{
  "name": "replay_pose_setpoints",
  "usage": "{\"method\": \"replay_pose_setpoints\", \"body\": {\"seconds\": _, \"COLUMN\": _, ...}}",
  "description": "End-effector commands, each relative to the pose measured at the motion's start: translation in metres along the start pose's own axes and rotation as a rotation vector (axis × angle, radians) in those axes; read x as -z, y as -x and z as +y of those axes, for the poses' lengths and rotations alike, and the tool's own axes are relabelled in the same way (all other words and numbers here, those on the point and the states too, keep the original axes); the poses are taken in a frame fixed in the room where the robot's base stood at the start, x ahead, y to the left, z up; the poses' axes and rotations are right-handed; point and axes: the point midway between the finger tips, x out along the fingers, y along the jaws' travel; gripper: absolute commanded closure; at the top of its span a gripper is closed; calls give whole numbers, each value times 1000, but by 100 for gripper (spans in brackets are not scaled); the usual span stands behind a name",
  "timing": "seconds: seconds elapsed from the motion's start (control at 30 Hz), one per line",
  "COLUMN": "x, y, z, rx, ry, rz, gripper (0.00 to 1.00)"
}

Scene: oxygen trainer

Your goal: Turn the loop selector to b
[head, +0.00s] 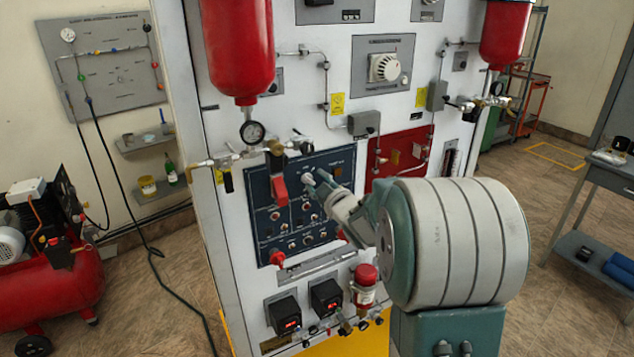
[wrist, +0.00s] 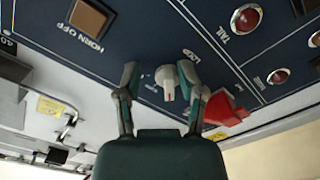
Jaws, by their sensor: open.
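A small pale knob (wrist: 168,82) with a short red mark sits on the dark blue panel (wrist: 140,35) in the wrist view; it appears to be the loop selector. The red mark points toward the bottom of that picture. Small white lettering stands beside it, too blurred to read fully. My gripper (wrist: 160,64) is open, with one finger on each side of the knob. Gaps show between knob and fingers, so it is not gripped. In the head view my gripper (head: 316,180) is at the upper part of the blue panel (head: 263,215), partly covering the knob.
A red switch cover (wrist: 225,108) is close beside the right finger in the wrist view. A square brown HORN OFF button (wrist: 88,18) and a red TAIL lamp (wrist: 246,18) share the panel. In the head view a red cylinder (head: 240,50) and gauge (head: 252,131) are above the panel.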

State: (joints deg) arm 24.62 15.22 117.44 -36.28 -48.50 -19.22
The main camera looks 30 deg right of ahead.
Motion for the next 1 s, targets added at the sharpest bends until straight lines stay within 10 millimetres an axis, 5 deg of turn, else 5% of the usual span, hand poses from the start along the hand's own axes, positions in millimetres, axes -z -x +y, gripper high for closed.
{"method": "replay_pose_setpoints", "body": {"seconds": 0.23, "x": 5, "y": -2, "z": 0, "rx": 0, "ry": 3, "rz": 10, "gripper": 52}}
{"method": "replay_pose_setpoints", "body": {"seconds": 0.37, "x": 2, "y": -2, "z": 0, "rx": 2, "ry": 0, "rz": 9, "gripper": 100}}
{"method": "replay_pose_setpoints", "body": {"seconds": 1.0, "x": -1, "y": -3, "z": -1, "rx": 4, "ry": -12, "rz": 2, "gripper": 100}}
